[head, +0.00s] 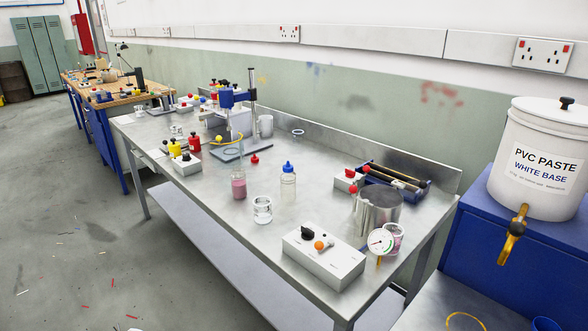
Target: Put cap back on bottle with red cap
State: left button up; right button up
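A clear bottle (239,188) with pink contents stands upright on the metal bench, and no cap shows on its top. A small red cap (255,159) lies on the bench behind it, slightly to the right and apart from it. A clear bottle with a blue cap (288,182) stands upright to the right of the pink one. Neither of my grippers is in view.
The metal bench (220,207) carries a glass jar (262,210), a white control box (322,260), a metal pot (378,212) with a dial gauge, and a blue gantry stand (243,115). A PVC paste tub (541,160) stands at right.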

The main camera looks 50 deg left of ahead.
aim_at(238, 176)
jog(key=u, duration=1.85)
